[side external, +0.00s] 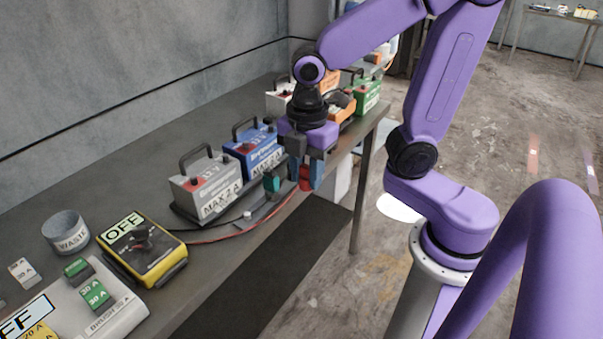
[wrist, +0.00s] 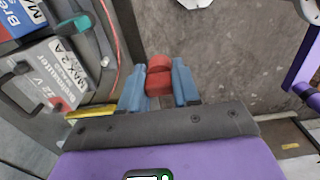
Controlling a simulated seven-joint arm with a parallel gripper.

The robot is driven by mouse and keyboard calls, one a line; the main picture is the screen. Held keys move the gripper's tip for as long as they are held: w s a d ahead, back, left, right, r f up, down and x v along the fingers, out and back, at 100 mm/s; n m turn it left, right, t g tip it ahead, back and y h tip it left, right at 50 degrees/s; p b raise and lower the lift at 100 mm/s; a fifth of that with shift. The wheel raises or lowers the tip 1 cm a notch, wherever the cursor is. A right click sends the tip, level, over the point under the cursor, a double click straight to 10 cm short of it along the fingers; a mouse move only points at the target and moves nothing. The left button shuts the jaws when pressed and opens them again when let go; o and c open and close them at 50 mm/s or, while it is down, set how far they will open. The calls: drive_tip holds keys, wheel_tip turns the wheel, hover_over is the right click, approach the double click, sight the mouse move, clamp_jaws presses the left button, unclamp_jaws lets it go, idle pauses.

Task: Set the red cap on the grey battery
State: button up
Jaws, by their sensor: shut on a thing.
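My gripper (side external: 305,176) is shut on the red cap (side external: 305,184), holding it in the air at the bench's front edge. In the wrist view the red cap (wrist: 158,82) sits between the two blue fingertips (wrist: 158,88). The grey battery (side external: 207,187), marked 12 V and MAX 2 A, stands upright on the bench, left of my gripper and apart from it. It has a dark carry handle and a red patch on its top. The grey battery (wrist: 48,78) is also at the left of the wrist view.
A blue battery (side external: 256,150) stands right beside the grey one. A teal-handled tool (side external: 271,183) and a red cable (side external: 225,239) lie at the bench front. A yellow OFF box (side external: 142,250) and a WASTE cup (side external: 66,232) are left. Open floor lies beyond the edge.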

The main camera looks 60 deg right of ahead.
sight(306, 166)
drive_tip(key=shift+r, duration=1.7)
drive_tip(key=shift+w, duration=0.15)
drive_tip(key=w+a, duration=0.2)
drive_tip(key=w, duration=0.5)
drive_tip(key=w+a, duration=0.3)
drive_tip(key=w, duration=0.5)
drive_tip(key=w+a+f, duration=0.1)
drive_tip(key=w+a, duration=0.2)
drive_tip(key=w, duration=0.5)
drive_tip(key=shift+w+f, duration=0.1)
drive_tip(key=shift+w, duration=0.35)
